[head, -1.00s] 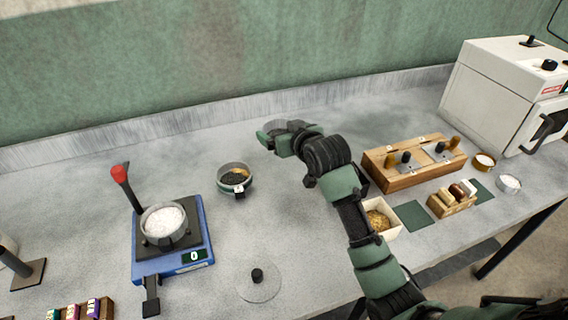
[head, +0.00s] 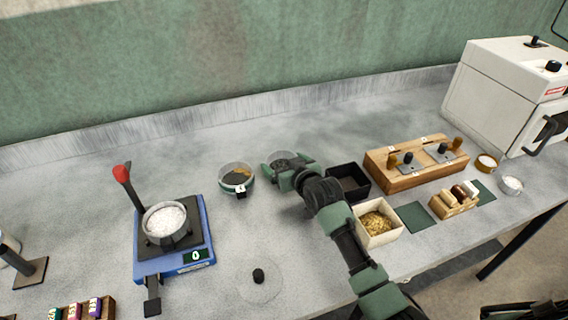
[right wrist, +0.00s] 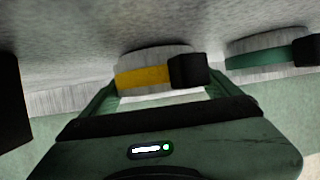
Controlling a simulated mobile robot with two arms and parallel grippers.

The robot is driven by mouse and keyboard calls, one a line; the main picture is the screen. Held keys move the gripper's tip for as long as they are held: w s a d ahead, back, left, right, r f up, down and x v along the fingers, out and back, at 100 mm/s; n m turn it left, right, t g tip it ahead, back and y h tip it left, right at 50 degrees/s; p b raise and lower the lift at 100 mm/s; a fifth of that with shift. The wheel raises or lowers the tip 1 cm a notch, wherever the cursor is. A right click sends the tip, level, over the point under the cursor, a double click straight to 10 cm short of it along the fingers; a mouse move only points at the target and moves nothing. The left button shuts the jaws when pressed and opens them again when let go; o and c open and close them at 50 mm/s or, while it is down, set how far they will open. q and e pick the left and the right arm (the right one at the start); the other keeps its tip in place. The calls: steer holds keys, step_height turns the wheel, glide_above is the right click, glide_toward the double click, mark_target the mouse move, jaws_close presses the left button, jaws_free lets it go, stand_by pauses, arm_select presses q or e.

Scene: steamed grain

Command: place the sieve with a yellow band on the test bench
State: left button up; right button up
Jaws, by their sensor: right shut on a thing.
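The sieve with a yellow band is a round, pale metal ring. It shows in the right wrist view (right wrist: 145,76) between the fingers, its yellow band and black tag facing the camera. My right gripper (head: 288,165) is shut on it. In the head view the fingers hide much of the sieve (head: 283,156), and its band does not show. It is upright and low over the test bench (head: 120,175); I cannot tell whether it touches the surface. My left gripper is not in view.
A blue scale (head: 175,265) with a white-filled bowl is further left. A black bin (head: 352,182), grain box (head: 378,236) and wooden rack (head: 415,165) are on the right.

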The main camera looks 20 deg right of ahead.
steer(key=shift+f, duration=0.1)
steer(key=o, duration=1.2)
steer(key=shift+r, duration=0.2)
steer(key=shift+s, duration=0.35)
steer(key=v, duration=1.1)
steer(key=shift+s+r, duration=0.1)
steer(key=shift+s, duration=0.05)
